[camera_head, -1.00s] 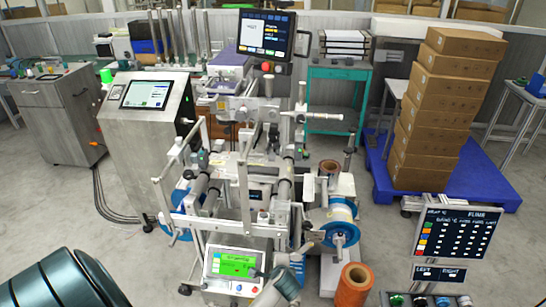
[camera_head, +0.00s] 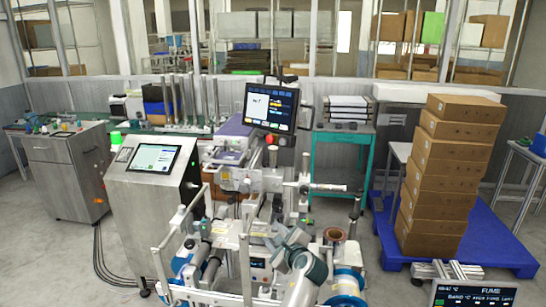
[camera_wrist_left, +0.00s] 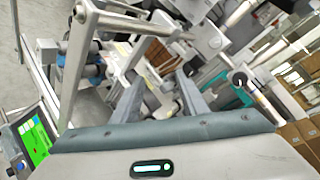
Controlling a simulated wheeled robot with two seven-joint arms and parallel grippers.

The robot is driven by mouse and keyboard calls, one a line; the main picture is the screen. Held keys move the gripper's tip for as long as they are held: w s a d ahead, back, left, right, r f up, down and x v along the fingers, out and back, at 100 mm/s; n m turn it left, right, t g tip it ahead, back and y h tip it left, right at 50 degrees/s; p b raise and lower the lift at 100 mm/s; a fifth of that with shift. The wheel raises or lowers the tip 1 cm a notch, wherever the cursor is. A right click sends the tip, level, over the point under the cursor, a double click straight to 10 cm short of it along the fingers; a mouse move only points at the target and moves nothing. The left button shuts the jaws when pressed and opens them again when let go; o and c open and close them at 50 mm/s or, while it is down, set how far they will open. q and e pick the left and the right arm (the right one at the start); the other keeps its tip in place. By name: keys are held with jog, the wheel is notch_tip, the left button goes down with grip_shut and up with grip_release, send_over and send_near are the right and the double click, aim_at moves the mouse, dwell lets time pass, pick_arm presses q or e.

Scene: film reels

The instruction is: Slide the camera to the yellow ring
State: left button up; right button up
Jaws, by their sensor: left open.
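The film machine (camera_head: 250,180) stands in the middle of the head view, with metal rails, posts and rollers. I cannot pick out the camera or the yellow ring for sure among its small parts. My left gripper (camera_head: 272,238) is in front of the machine's lower middle, at the end of my grey and teal arm. In the left wrist view the two fingers of my left gripper (camera_wrist_left: 157,92) are apart, with machine parts visible between and beyond them. Nothing is seen held. My right gripper is not in view.
A grey cabinet with a screen (camera_head: 157,158) stands left of the machine. A monitor (camera_head: 270,108) hangs above it. A blue-rimmed reel (camera_head: 348,285) is close right of my arm. Stacked boxes (camera_head: 440,185) stand on a blue pallet (camera_head: 500,240). A metal post (camera_wrist_left: 75,65) crosses the left wrist view.

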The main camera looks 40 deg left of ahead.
pick_arm(q)
jog(key=w+a+r+m+y, duration=0.1)
jog(key=w+r+m+y, duration=0.2)
jog(key=w+r+m, duration=0.5)
jog(key=w+r, duration=0.4)
jog(key=r, duration=0.4)
jog(key=shift+w+a+r+t, duration=0.15)
jog(key=shift+w+a+t, duration=0.15)
jog(key=shift+w+a, duration=0.1)
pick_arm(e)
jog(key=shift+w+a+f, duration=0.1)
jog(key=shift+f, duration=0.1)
